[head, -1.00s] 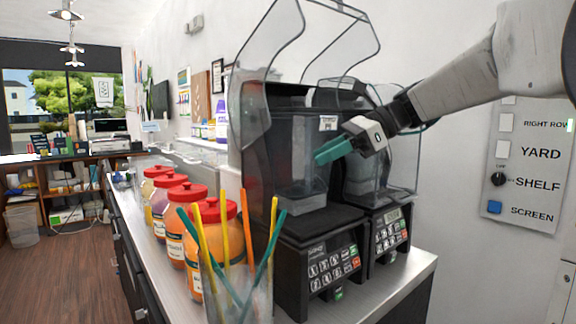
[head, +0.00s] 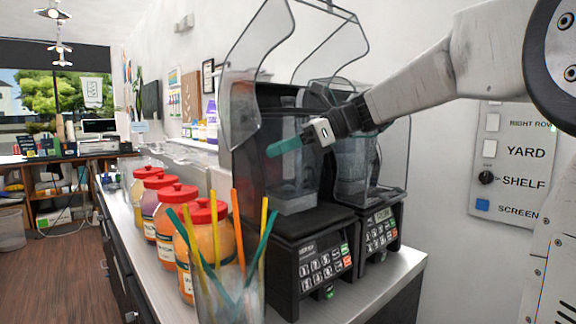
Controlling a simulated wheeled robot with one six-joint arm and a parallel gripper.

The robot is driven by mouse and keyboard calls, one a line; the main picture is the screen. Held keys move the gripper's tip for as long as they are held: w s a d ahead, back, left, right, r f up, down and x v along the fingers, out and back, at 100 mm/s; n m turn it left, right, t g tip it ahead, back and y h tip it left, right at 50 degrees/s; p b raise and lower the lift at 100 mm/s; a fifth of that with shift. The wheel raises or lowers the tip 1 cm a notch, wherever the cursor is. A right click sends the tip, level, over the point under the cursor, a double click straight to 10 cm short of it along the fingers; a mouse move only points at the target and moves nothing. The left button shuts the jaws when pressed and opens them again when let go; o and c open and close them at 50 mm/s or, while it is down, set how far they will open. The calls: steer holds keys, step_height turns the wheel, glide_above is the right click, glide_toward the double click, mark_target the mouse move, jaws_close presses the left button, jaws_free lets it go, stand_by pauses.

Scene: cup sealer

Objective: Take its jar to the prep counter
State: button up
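Two black blenders stand side by side on a counter, their clear hoods raised. The left blender (head: 318,268) holds a clear jar (head: 296,190) on its base; the jar looks empty. The right blender (head: 381,236) also holds a clear jar (head: 352,172), partly hidden behind the left machine and my arm. My gripper (head: 328,138) is in front of the upper part of the blenders. I see nothing held. Whether it touches a jar cannot be told.
Red-lidded jars (head: 207,240) line the counter (head: 402,272) on the left. A clear cup (head: 230,298) of coloured sticks stands in front. A wall panel (head: 505,165) reads YARD, SHELF and SCREEN. Open wood floor (head: 75,275) lies left. A far counter (head: 85,155) stands by the window.

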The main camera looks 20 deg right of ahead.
jaws_close()
steer(key=shift+r, duration=0.1)
stand_by(1.2)
